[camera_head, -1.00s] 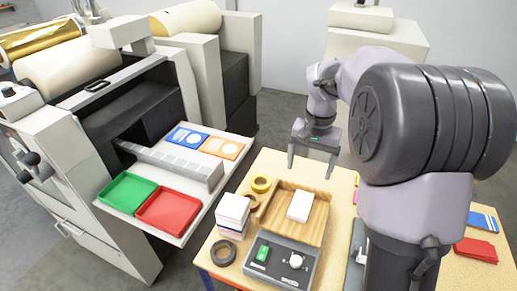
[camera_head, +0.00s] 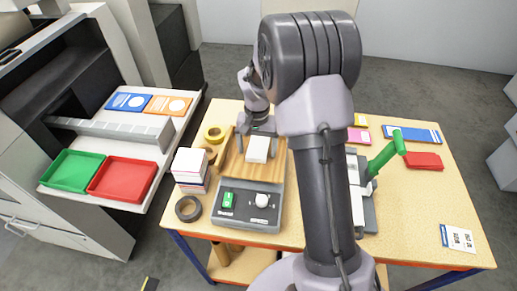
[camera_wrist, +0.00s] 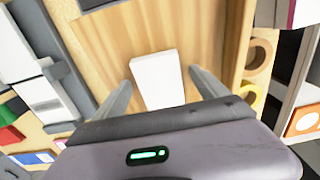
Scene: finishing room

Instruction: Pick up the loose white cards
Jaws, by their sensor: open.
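The loose white cards (camera_head: 257,149) lie as a small stack on the wooden tray (camera_head: 235,167) at the back of the grey control box. My gripper (camera_head: 258,146) is open over the tray with a finger on either side of the cards. In the wrist view the white cards (camera_wrist: 157,82) lie between the two spread fingers of my gripper (camera_wrist: 161,80), with gaps on both sides. I cannot tell how high the fingertips are above the tray.
A taller stack of cards (camera_head: 189,165) and tape rolls (camera_head: 188,208) stand left of the tray. The control box (camera_head: 246,210) has a green switch and a knob. A green-handled device (camera_head: 384,158) stands to the right. The table's right front is mostly clear.

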